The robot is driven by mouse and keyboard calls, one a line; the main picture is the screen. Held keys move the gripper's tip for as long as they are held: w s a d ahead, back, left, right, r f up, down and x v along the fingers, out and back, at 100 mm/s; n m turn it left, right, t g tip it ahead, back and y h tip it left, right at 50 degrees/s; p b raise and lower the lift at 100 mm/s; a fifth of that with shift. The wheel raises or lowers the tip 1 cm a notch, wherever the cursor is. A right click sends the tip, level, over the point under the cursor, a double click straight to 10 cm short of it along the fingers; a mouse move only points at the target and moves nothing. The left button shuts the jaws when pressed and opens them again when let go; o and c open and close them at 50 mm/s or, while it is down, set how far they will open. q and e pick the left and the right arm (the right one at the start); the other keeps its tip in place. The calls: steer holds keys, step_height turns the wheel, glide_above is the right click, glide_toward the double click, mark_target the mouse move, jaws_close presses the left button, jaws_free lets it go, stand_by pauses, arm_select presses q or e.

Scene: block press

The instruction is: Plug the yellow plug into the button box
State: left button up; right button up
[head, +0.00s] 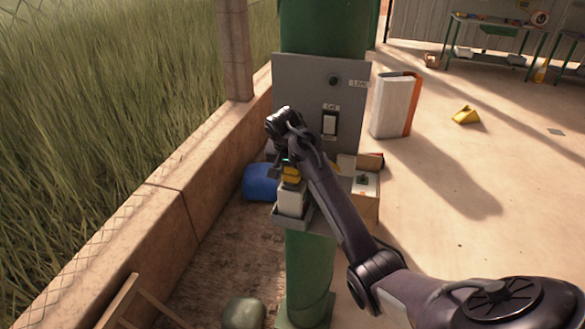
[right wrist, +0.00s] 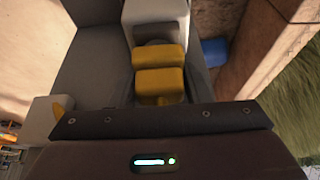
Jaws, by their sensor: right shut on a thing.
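The yellow plug (head: 291,174) sits at the tip of my right gripper (head: 283,168), low in front of the grey panel. My right gripper is shut on it. In the right wrist view the yellow plug (right wrist: 158,72) shows as two yellow blocks just beyond the dark gripper edge. A pale box (head: 291,199) stands on a small grey shelf right below the plug. The pale box also shows in the right wrist view (right wrist: 155,18), beyond the plug. I cannot tell whether plug and box touch, or whether this is the button box. My left gripper is out of view.
A grey panel (head: 352,105) with a round button and a black-framed white switch is fixed to a green column (head: 325,28). A blue container (head: 260,183) and a cardboard box (head: 367,205) are behind the shelf. A low wall (head: 150,192) runs along the left.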

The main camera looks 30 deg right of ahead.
steer(key=shift+f, duration=0.2)
steer(key=o, duration=1)
steer(key=shift+a+r, duration=0.1)
steer(key=shift+r, duration=0.2)
steer(key=b+v, duration=0.3)
steer(key=v, duration=0.4)
steer(key=shift+s+r, duration=0.1)
steer(key=shift+s, duration=0.05)
